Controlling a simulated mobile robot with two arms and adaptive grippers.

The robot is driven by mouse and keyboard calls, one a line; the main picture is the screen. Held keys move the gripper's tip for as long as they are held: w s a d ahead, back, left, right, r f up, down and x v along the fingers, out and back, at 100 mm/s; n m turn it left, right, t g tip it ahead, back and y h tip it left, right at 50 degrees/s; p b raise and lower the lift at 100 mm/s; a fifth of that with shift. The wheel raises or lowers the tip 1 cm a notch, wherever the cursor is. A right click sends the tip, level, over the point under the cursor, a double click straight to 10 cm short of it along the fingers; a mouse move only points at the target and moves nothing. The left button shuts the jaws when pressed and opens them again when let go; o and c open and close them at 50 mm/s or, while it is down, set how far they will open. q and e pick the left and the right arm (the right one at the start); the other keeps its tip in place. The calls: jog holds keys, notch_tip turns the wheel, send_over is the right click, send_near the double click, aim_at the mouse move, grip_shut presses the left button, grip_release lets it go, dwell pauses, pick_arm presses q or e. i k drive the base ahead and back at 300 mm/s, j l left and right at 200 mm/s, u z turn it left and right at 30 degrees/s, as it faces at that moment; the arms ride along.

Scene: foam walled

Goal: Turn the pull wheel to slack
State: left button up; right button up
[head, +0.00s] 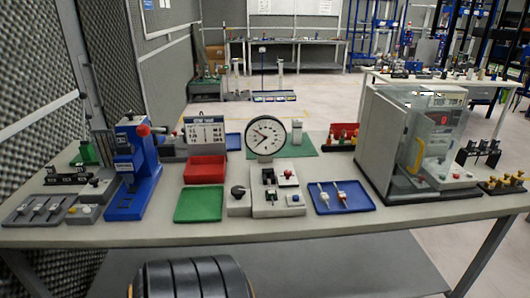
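A dial gauge (266,135) with a white face and a black pointer stands upright on a pale grey fixture (277,205) near the middle of the table. Left of the fixture, a small grey box (239,207) carries a black round knob (238,191). A blue press-like stand (130,180) with a red knob (143,130) at its top stands further left. No label reading pull or slack is legible, so I cannot tell for certain which of these turning parts is the pull wheel. Neither of my grippers is in view.
A green mat (199,204) and a red bin (205,169) lie left of the fixture. A blue tray (341,197) with two small tools lies right of it. A clear-fronted cabinet (412,150) stands on the right. The table's front edge (300,233) is clear.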

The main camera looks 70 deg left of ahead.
aim_at(237, 191)
jog(key=u, duration=1.75)
